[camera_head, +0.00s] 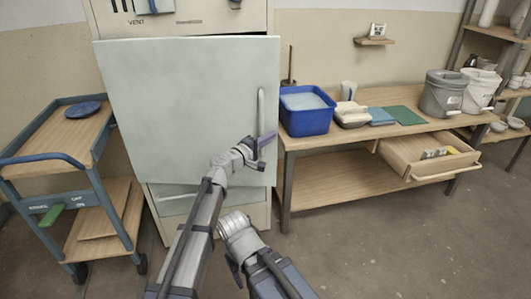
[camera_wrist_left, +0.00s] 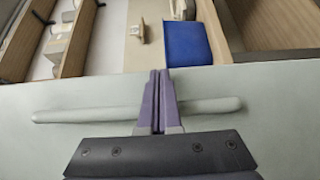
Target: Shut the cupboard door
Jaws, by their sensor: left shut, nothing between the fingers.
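The cupboard door (camera_head: 180,100) is a large pale grey-green panel in the head view, with an upright bar handle (camera_head: 261,105) near its right edge. Its right edge overhangs the cupboard body (camera_head: 210,20), so it looks ajar; the gap itself is hidden. My left gripper (camera_head: 265,141) is shut and empty at the lower part of the handle. In the left wrist view its purple fingers (camera_wrist_left: 160,100) are together and overlap the handle (camera_wrist_left: 85,115), which runs across the picture; I cannot tell whether they touch.
A blue-framed trolley (camera_head: 55,150) stands left of the cupboard. A wooden workbench (camera_head: 355,138) stands right, with a blue bin (camera_head: 306,118), glaze buckets (camera_head: 440,95) and a pulled-out drawer (camera_head: 425,168). Floor in front of the bench is clear.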

